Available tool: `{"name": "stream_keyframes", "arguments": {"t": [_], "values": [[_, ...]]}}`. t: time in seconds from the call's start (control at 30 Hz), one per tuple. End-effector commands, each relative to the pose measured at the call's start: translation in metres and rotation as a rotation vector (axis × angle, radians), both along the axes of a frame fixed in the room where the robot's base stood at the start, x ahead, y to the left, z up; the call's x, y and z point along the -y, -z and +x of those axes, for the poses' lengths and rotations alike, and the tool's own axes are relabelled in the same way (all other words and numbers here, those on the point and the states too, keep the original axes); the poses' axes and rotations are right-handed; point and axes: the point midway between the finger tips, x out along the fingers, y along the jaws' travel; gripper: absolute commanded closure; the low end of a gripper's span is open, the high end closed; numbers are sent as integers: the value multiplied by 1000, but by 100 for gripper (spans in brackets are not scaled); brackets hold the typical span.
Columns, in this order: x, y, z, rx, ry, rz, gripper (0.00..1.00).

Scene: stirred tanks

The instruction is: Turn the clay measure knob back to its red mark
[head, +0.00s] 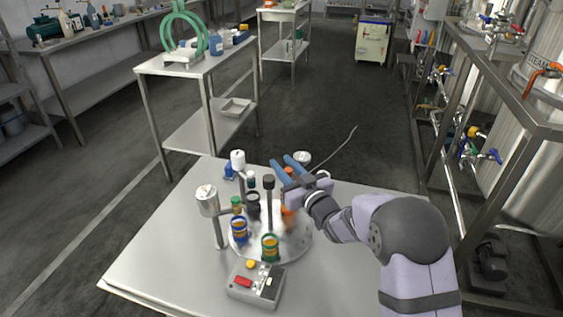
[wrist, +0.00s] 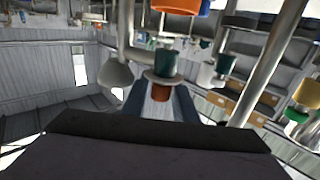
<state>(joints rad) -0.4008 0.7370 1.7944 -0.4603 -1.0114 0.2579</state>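My gripper (head: 285,166) has two blue fingers, parted, at the back edge of a round turntable (head: 302,248). It also shows in the wrist view (wrist: 162,100), with a gap between the fingers. A blurred orange-brown thing (head: 288,214) stands on the turntable below my gripper; I cannot tell if it is the clay measure. In the wrist view, a teal cup (wrist: 166,63) is beyond the fingertips, and a small brown patch (wrist: 160,92) shows between them. No contact is clear. I cannot make out a clay knob or a red mark.
Blue-orange (head: 239,229) and green-orange (head: 270,248) containers and a dark-topped post (head: 268,190) stand on the turntable. A metal canister (head: 207,200) on a stand is left of it. A button box (head: 245,294) is in front. The table's left front is clear.

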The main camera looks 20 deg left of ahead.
Motion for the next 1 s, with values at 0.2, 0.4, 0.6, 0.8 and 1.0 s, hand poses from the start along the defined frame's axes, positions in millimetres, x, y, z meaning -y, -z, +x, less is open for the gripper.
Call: {"name": "stream_keyframes", "arguments": {"t": [0.2, 0.4, 0.6, 0.8, 1.0], "values": [[-9, 0, 9, 0, 0, 0, 74], [-11, 0, 10, 0, 0, 0, 74], [-11, 0, 10, 0, 0, 0, 88], [-10, 0, 10, 0, 0, 0, 100], [-10, 0, 10, -1, -20, -1, 100]]}}
